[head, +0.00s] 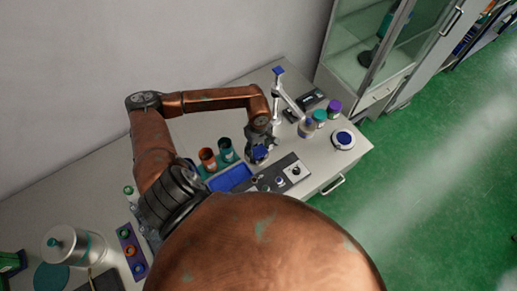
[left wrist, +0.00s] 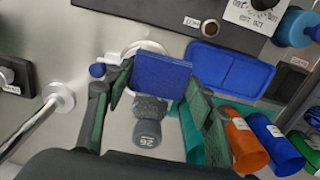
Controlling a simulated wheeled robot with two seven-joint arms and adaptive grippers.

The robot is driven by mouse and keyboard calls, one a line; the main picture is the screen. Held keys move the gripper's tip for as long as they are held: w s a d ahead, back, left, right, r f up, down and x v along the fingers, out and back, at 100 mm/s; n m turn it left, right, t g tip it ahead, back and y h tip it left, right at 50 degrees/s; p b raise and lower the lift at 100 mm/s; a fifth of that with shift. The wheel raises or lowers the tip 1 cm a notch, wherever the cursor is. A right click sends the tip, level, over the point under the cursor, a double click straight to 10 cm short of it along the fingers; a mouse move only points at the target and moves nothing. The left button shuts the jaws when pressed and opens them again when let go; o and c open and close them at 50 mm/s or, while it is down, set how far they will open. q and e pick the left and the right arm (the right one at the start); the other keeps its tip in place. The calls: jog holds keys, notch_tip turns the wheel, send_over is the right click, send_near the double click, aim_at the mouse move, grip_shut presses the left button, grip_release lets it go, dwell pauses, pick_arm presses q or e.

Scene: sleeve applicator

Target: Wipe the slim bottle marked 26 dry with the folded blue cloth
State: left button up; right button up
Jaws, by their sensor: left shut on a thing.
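The folded blue cloth (left wrist: 161,75) is a flat square between the fingertips of my left gripper (left wrist: 158,88), which is shut on it. In the head view my left gripper (head: 259,142) is over the table with the blue cloth (head: 260,153) below its wrist. The slim bottle marked 26 (left wrist: 147,133) shows its dark grey end and label between the fingers in the left wrist view. The cloth overlaps it in the picture; I cannot tell whether they touch. I cannot pick the bottle out in the head view. My right gripper is not in view.
A blue tray (left wrist: 205,65) lies beside the gripper. A white jointed stand (head: 288,97) rises behind, with several jars at right. A dark panel (head: 283,172) lies in front.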

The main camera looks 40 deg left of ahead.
pick_arm(q)
jog(key=shift+f+b, duration=2.25)
jog(key=shift+f, duration=0.2)
jog(key=shift+a+r, duration=0.1)
jog(key=shift+r, duration=0.1)
jog(key=shift+w+r+p, duration=0.1)
jog(key=shift+r+p, duration=0.35)
jog(key=shift+r, duration=0.3)
jog(key=shift+r+p, duration=0.65)
jog(key=shift+r, duration=0.9)
jog(key=shift+f, duration=0.1)
jog(key=shift+f+b, duration=2.25)
jog(key=shift+f, duration=0.15)
